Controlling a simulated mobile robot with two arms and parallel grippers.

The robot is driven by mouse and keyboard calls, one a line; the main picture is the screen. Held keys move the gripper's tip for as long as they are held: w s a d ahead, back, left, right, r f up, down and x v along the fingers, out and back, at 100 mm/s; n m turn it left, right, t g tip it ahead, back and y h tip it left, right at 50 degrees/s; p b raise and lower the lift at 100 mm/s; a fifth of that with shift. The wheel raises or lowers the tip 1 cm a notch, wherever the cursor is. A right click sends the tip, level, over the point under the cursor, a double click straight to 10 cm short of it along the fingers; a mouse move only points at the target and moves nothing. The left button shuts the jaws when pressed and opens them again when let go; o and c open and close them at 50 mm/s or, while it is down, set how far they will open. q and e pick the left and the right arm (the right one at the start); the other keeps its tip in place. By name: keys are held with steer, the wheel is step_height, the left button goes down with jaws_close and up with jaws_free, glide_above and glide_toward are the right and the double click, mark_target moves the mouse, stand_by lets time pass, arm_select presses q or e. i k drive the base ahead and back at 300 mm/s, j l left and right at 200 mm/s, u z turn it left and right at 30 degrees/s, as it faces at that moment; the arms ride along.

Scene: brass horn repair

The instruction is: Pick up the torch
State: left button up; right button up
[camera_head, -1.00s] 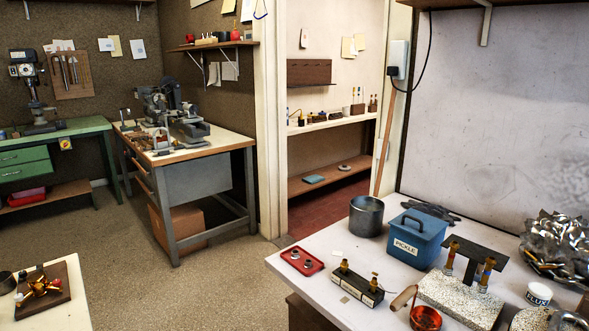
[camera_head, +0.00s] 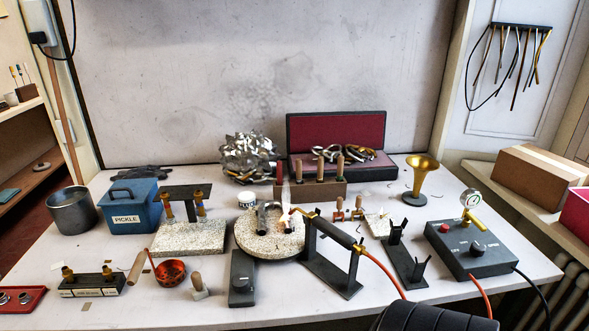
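The torch (camera_head: 335,232) has a dark handle and a brass front end. It rests tilted on a black stand (camera_head: 331,270) on the white bench, with its tip pointing left over a round pale soldering block. A pale streak and a faint orange glow show by the tip, perhaps a flame. An orange hose (camera_head: 384,268) runs from its rear end down to the right. Neither of my grippers shows in this view.
A grey control box (camera_head: 480,249) with a gauge stands right of the torch, and an empty black stand (camera_head: 405,257) is between them. A dark rounded shape (camera_head: 435,318) cuts the bottom edge.

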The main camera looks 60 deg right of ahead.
mark_target(341, 238)
steer(key=z, duration=1.95)
